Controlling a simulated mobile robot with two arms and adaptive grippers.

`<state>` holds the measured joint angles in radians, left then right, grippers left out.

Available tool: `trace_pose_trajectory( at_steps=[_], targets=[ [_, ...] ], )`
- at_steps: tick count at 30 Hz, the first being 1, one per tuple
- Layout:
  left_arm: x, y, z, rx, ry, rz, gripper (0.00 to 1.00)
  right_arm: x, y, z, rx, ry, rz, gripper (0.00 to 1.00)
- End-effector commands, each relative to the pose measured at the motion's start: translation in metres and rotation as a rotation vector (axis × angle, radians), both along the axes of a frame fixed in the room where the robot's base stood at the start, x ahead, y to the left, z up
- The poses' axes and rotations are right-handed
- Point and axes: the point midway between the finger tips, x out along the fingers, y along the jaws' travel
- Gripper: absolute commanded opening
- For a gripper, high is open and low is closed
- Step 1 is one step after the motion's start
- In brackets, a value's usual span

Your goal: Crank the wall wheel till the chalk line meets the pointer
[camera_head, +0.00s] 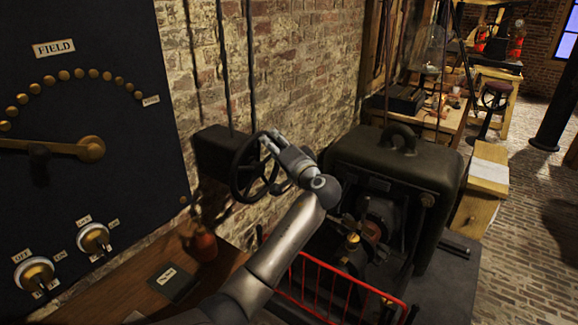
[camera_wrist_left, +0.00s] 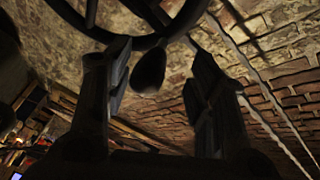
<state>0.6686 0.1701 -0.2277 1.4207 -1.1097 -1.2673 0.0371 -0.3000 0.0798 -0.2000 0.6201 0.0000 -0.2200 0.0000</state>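The dark spoked wall wheel (camera_head: 238,178) is mounted on a black box on the brick wall. My left gripper (camera_head: 277,150) is at the wheel's right side, its fingers near the rim. In the left wrist view the wheel's rim (camera_wrist_left: 72,17) crosses the top, and a dark rounded crank handle (camera_wrist_left: 149,72) hangs from it. The handle shows between the two spread fingers of my left gripper (camera_wrist_left: 160,85), with visible gaps on both sides. I cannot make out the chalk line or the pointer. My right gripper is not in view.
A black panel (camera_head: 110,185) with brass studs and switches stands at left. A red railing (camera_head: 340,285) fronts a dark machine (camera_head: 385,165) at right. Two conduits (camera_head: 252,65) run up the wall.

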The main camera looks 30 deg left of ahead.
Motion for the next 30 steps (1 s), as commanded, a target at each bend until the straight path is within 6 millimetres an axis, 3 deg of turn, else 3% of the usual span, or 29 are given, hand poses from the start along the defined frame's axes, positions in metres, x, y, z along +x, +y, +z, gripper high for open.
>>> trace_pose_trajectory(
  at_steps=[6, 12, 24, 30],
  targets=[
    [-0.021, -0.036, -0.004, -0.002, 0.004, -0.002, 0.51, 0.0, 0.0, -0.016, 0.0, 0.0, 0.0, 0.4],
    [-0.033, -0.054, -0.003, 0.0, 0.007, -0.001, 0.51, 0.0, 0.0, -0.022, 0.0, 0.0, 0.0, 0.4],
    [-0.037, -0.059, -0.001, 0.001, 0.008, 0.002, 0.51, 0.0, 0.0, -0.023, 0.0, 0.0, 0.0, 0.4],
    [-0.03, -0.06, -0.018, -0.026, -0.017, -0.076, 0.25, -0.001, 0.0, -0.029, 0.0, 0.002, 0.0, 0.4]
  ],
)
